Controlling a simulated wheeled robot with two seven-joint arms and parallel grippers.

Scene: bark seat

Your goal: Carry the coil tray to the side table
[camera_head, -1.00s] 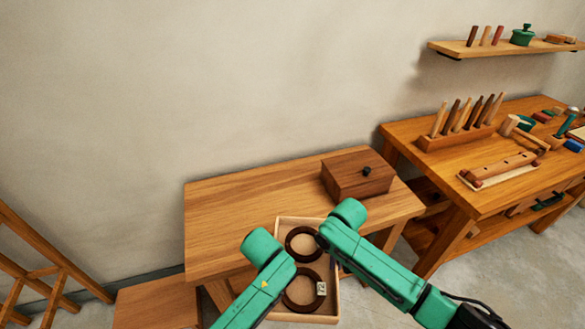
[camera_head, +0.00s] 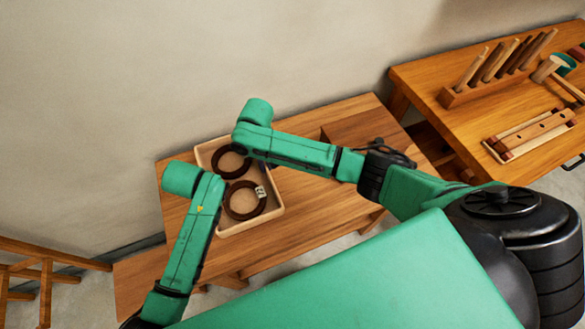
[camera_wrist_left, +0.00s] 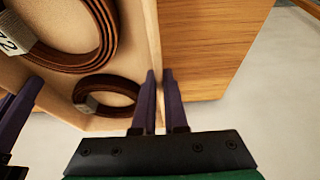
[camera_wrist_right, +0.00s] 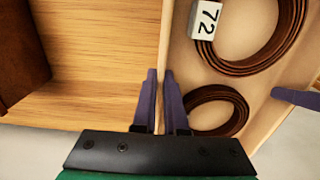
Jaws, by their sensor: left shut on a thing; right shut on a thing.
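The coil tray (camera_head: 252,227) is a pale shallow wooden tray holding two dark brown coils, a rear coil (camera_head: 222,163) and a front coil (camera_head: 233,211) with a white "72" tag. It is over the left part of the wooden side table (camera_head: 315,208); I cannot tell whether it touches the top. My left gripper (camera_wrist_left: 159,76) is shut on one tray wall in the left wrist view. My right gripper (camera_wrist_right: 160,76) is shut on the opposite wall in the right wrist view. Both fingertip pairs are hidden beneath my arms in the head view.
A brown box (camera_head: 352,130) sits on the side table's back right, partly behind my right arm; its side shows in the right wrist view (camera_wrist_right: 20,55). A workbench (camera_head: 440,75) with a tool rack (camera_head: 475,88) stands at the right. A wooden frame (camera_head: 45,270) stands at the left.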

